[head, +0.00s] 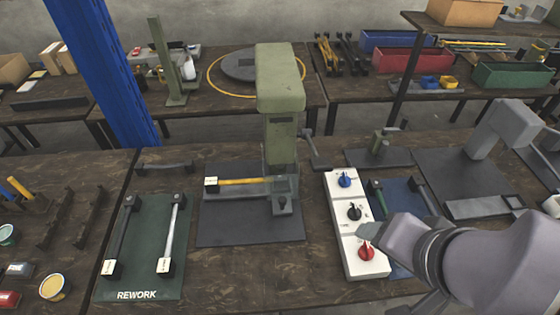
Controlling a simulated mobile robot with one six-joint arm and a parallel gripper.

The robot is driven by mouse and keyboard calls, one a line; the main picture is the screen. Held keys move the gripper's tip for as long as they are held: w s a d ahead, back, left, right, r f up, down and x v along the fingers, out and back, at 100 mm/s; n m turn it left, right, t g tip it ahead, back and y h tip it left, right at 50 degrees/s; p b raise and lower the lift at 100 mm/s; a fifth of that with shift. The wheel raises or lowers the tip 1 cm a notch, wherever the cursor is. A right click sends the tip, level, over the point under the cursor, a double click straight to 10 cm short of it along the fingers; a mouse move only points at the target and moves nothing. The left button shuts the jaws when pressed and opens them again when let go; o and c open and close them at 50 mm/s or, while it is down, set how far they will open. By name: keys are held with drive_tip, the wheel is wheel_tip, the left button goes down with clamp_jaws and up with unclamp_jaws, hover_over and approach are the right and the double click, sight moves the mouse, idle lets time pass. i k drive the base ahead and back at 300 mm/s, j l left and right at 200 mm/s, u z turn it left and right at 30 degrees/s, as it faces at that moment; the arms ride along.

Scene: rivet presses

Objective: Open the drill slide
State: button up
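A green upright press (280,100) stands at the centre of the bench on a dark base plate (240,228). At its foot is a low slide (235,188) holding a yellow bar with a white block at its left end. A second, grey press (498,128) stands at the right on its own plate. No label tells which slide is the drill's. A white control panel (337,220) carries a blue knob (345,180), a black knob (354,212) and a red knob (365,252). My gripper (372,232) is beside the red knob; its fingers are not clearly seen, and contact cannot be told.
A green REWORK mat (148,225) with two bars lies to the left. A blue mat (402,200) with handled parts lies right of the panel, partly behind my arm. A blue post (103,75) rises at the back left. Bins stand on the rear bench.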

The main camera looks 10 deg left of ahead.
sight(281, 198)
drive_tip(key=k+j, duration=0.15)
drive_tip(key=j, duration=0.25)
drive_tip(key=k+j, duration=0.1)
drive_tip(key=j, duration=0.35)
drive_tip(key=k+j, duration=0.15)
drive_tip(key=j, duration=0.25)
